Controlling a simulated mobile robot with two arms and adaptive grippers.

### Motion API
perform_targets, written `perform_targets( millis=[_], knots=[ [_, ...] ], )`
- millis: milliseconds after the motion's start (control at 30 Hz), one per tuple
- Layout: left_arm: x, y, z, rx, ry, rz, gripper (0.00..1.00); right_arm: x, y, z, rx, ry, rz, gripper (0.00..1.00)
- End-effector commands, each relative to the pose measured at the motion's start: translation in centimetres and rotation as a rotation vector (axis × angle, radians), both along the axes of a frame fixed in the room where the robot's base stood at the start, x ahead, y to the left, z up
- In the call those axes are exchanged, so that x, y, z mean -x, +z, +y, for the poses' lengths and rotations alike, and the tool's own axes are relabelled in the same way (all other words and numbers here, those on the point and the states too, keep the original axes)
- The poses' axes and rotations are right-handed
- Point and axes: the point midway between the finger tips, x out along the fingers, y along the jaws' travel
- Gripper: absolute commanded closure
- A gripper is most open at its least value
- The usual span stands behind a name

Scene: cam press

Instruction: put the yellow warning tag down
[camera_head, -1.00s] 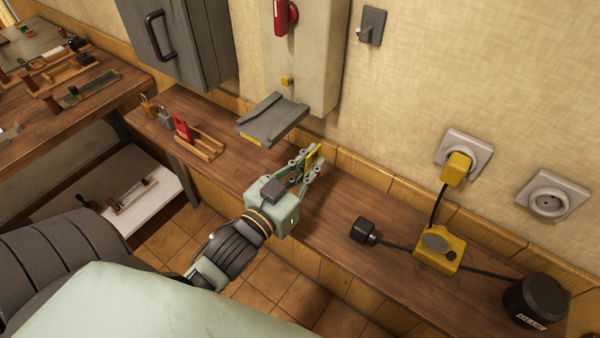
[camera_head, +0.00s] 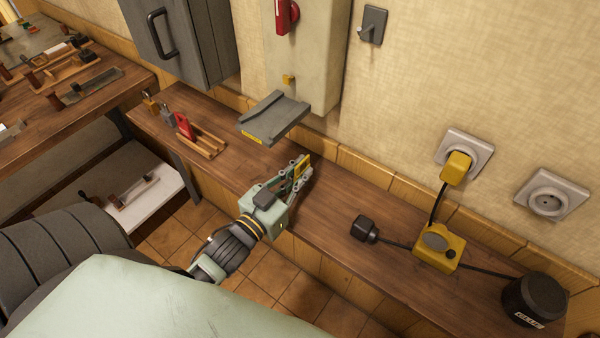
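My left gripper (camera_head: 297,175) is over the wooden shelf (camera_head: 335,215), just right of and below the grey tray-like ledge. The yellow warning tag (camera_head: 302,168) shows between its fingers, which look closed on it. The tag stands roughly upright, and the fingers partly cover it. I cannot tell whether its lower edge touches the shelf. My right gripper is not in view.
The grey ledge (camera_head: 272,121) juts out above the shelf. A wooden rack with a red tag (camera_head: 184,127) and padlocks (camera_head: 166,114) stand at left. A yellow box (camera_head: 437,247), black plug (camera_head: 364,229) and black pot (camera_head: 534,299) are at right. The middle shelf is clear.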

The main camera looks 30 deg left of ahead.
Motion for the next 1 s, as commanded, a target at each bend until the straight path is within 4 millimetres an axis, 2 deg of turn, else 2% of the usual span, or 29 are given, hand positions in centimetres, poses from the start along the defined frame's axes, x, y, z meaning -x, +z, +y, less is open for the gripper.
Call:
perform_targets(
  millis=[33, 200, 567, 767, 1000],
  knots=[
    [0.0, 0.0, 0.0, 0.000, 0.000, 0.000, 0.88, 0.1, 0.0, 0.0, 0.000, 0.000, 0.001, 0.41],
    [0.0, 0.0, 0.0, 0.000, 0.000, 0.001, 0.73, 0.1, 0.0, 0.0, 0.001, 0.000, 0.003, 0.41],
    [0.0, 0.5, 0.0, -0.001, 0.000, 0.000, 0.73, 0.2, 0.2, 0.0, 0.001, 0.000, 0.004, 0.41],
    [2.9, -0.1, 0.3, 0.000, 0.001, 0.007, 0.73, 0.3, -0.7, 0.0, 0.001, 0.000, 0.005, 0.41],
    [7.9, -0.1, 0.6, 0.000, 0.001, 0.006, 0.73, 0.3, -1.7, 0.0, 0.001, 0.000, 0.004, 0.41]
  ],
)
